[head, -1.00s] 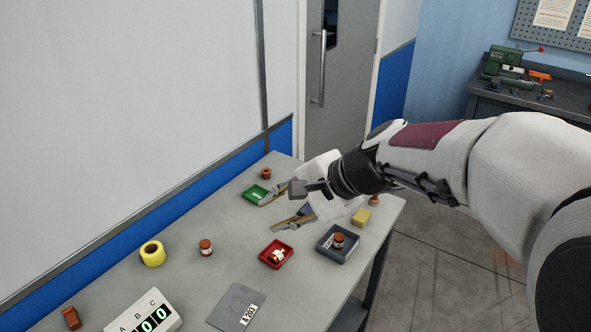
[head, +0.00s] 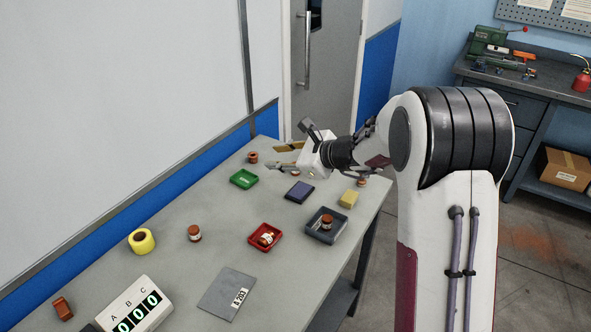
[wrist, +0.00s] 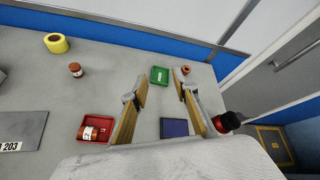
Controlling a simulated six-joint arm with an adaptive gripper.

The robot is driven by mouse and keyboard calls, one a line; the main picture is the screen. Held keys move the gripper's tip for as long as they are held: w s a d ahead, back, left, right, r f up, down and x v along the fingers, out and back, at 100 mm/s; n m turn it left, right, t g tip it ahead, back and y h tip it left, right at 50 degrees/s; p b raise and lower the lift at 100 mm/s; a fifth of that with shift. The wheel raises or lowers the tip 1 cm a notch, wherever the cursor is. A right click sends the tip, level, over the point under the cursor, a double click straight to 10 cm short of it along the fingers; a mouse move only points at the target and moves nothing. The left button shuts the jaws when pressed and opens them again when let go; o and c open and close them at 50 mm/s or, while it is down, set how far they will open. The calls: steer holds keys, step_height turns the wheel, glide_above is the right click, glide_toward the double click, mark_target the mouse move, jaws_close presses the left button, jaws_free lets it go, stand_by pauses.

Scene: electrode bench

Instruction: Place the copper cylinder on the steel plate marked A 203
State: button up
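The steel plate marked A 203 (head: 220,290) lies flat and bare near the front of the bench; it also shows at the left of the wrist view (wrist: 22,125). Several small copper-brown cylindrical pieces are about; I cannot tell surely which is the copper cylinder. One (head: 253,157) stands at the back, also in the wrist view (wrist: 186,70). One (head: 63,309) is at the front left. A labelled one (head: 195,234) stands mid-bench. My gripper (head: 280,157) is open and empty above the bench's far end; its fingers are apart in the wrist view (wrist: 161,88).
A red tray (head: 252,242) and a grey tray (head: 313,235) each hold a labelled brown piece. The wall borders the left side.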

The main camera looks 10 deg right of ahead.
steer(key=w+d+f+m+t+h, duration=0.1)
steer(key=w+d+f+m+t, duration=0.1)
steer(key=w+d+f+m, duration=0.35)
steer(key=m+h, duration=0.2)
steer(key=m, duration=0.2)
glide_toward(298, 176)
steer(key=shift+t, duration=0.4)
steer(key=w+r, duration=0.1)
steer(key=w+a+r, duration=0.1)
steer(key=w, duration=0.1)
steer(key=shift+w+r, duration=0.1)
steer(key=shift+w, duration=0.05)
steer(key=shift+a, duration=0.1)
steer(key=shift+x, duration=1.3)
steer(key=shift+f+x, duration=0.15)
steer(key=shift+x, duration=0.7)
steer(key=shift+f+x, duration=0.15)
steer(key=shift+x, duration=1.5)
steer(key=shift+a, duration=0.1)
